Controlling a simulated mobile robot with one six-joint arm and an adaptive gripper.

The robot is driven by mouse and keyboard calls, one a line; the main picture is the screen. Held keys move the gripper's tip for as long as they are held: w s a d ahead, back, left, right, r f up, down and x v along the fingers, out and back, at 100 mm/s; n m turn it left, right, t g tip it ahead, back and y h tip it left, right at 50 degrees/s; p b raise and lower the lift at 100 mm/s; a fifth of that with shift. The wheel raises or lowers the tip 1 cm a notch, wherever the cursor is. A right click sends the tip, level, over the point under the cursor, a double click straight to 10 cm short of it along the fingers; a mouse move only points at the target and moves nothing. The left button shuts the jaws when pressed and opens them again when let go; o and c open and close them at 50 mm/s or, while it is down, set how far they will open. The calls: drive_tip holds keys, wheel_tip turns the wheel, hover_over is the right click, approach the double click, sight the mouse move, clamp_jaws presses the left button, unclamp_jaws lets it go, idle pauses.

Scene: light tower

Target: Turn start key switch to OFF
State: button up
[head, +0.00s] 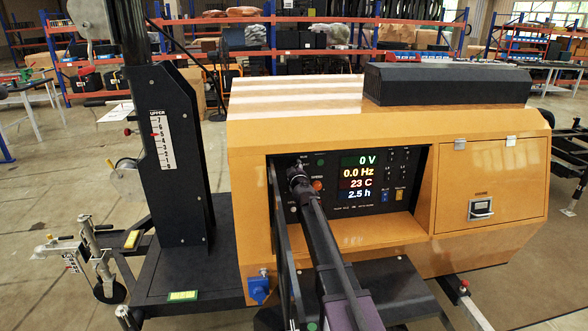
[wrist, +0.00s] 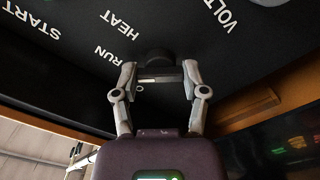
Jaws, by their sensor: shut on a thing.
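The start key switch (wrist: 157,58) shows in the wrist view as a dark round knob with a bar, on the black control panel (wrist: 230,60). My gripper (wrist: 158,77) has one finger on each side of it and is shut on it. The labels START, HEAT and RUN stand to its left, and part of VOLT to its right. No OFF label shows, and I cannot tell which mark the key points at. In the head view my gripper (head: 296,170) reaches the left part of the panel and hides the switch.
The panel sits in a recess of the orange generator housing (head: 490,250), with side walls and a lower ledge close to my arm. The display (head: 357,176) reads 0 V, 0.0 Hz, 23 C and 2.5 h. A black mast (head: 180,150) stands left of the housing.

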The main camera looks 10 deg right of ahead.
drive_tip(key=shift+n, duration=0.4)
drive_tip(key=shift+w+n, duration=0.1)
drive_tip(key=shift+n, duration=4)
drive_tip(key=o, duration=1.2)
drive_tip(key=shift+c, duration=0.2)
drive_tip(key=s, duration=1.2)
